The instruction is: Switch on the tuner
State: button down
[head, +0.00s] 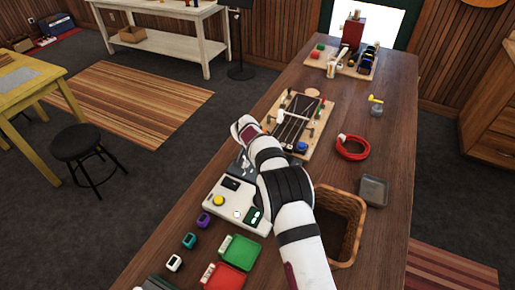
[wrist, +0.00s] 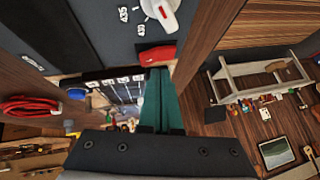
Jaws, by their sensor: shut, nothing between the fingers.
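In the wrist view a dark grey panel (wrist: 95,30) fills the upper left. It carries a white knob (wrist: 160,12), small white markings and a red switch (wrist: 156,55) at its edge. It appears to be the tuner. My gripper (wrist: 159,72) has green fingers, shut together and empty, with the tips right at the red switch. I cannot tell whether they touch it, or which way the switch is set. In the head view my arm hides the fingers and most of the dark unit (head: 240,164).
A pale device (head: 234,203) with a yellow button stands beside my arm. A fretboard on a wooden board (head: 300,122) lies beyond. A red cable coil (head: 352,148), a grey tray (head: 373,190) and a wicker basket (head: 350,208) are to the right. Green (head: 240,251) and red (head: 226,276) boxes stand in front.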

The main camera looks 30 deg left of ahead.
dwell(0.4)
jog(key=shift+d+f, duration=0.1)
jog(key=shift+f, duration=0.35)
jog(key=shift+d+f, duration=0.1)
jog(key=shift+f, duration=0.2)
dwell(0.4)
dwell(0.4)
jog(key=shift+a+r, duration=0.2)
jog(key=shift+r, duration=0.6)
jog(key=r, duration=0.2)
jog(key=a+r, duration=0.1)
jog(key=r, duration=0.1)
jog(key=shift+a+r, duration=0.2)
jog(key=shift+r, duration=0.15)
